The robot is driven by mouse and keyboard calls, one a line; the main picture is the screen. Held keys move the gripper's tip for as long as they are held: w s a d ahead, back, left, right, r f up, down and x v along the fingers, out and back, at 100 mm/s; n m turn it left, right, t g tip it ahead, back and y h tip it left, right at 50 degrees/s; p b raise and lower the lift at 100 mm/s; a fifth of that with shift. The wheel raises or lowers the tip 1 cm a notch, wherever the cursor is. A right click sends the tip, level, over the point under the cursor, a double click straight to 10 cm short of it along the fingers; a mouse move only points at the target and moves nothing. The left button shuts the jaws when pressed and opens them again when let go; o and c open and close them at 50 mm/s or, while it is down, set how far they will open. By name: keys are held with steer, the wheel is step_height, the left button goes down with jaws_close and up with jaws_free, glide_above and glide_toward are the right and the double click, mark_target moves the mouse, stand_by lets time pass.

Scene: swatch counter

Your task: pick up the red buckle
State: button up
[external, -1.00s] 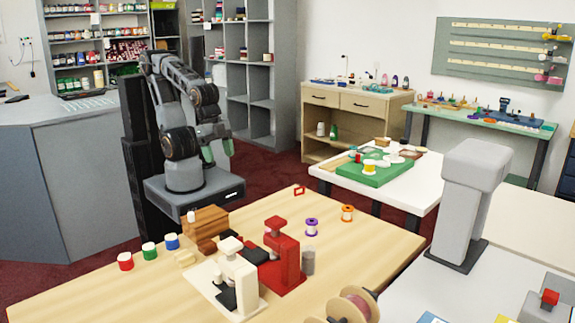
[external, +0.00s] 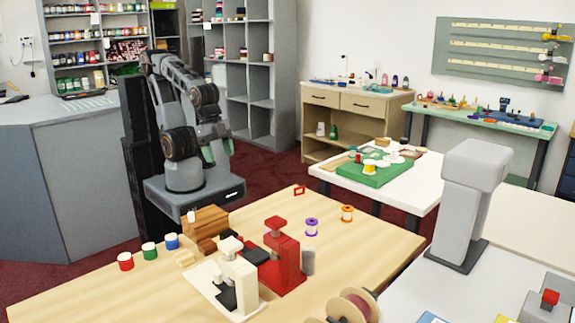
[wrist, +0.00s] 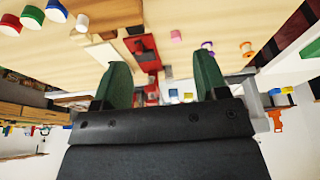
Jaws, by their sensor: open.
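The red buckle (external: 299,190) is a small flat red frame. It lies on the light wooden table (external: 375,240) near its far edge, in the external view.
A red press (external: 284,257) and a cream press (external: 238,280) stand mid-table. Purple (external: 311,227) and orange (external: 347,213) spools stand right of the buckle. A brown wooden block (external: 203,226) and several spools are at the left. The tabletop around the buckle is clear.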

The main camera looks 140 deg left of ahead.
steer(key=c, duration=0.5)
steer(key=shift+o, duration=0.2)
